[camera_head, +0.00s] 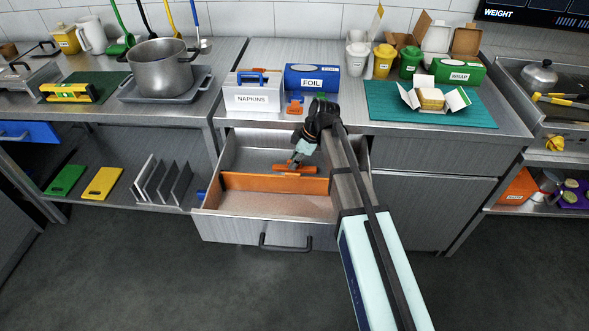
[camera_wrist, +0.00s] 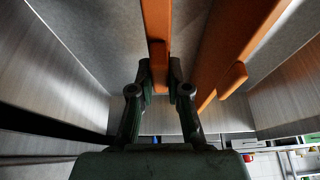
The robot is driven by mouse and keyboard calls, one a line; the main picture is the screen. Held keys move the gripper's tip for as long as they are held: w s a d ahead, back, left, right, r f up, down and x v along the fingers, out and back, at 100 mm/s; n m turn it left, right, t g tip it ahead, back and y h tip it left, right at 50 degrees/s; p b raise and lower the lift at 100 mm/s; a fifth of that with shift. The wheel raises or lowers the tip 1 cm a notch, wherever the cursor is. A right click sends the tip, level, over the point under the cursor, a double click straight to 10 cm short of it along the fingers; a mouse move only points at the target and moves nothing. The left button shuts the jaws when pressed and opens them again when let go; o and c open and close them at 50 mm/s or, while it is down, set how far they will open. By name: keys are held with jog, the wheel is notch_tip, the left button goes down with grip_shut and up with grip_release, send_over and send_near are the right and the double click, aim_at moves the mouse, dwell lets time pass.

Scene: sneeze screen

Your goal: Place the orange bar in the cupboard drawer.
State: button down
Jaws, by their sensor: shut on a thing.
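The cupboard drawer (camera_head: 265,228) is pulled out under the counter. My gripper (camera_head: 296,163) reaches down into its rear part and is shut on the orange bar (camera_head: 303,169). In the wrist view, my gripper (camera_wrist: 160,75) pinches a small tab on the bar (camera_wrist: 155,22) between its fingertips. A second orange piece (camera_head: 260,183) stands across the drawer as a divider, in front of the held bar. It shows to the right in the wrist view (camera_wrist: 232,45), apart from the held bar. I cannot tell whether the held bar touches the drawer floor.
The drawer front compartment is empty. On the counter above stand a napkins box (camera_head: 252,98), a blue foil box (camera_head: 312,78) and a small orange item (camera_head: 295,106). A teal mat (camera_head: 395,110) with an open carton lies right. The drawer walls are close around my gripper.

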jog(key=shift+f, duration=2)
jog(key=shift+f, duration=0.1)
jog(key=c, duration=1.1)
grip_release()
jog(key=shift+c, duration=0.2)
jog(key=v, duration=1.2)
jog(key=shift+b, duration=0.35)
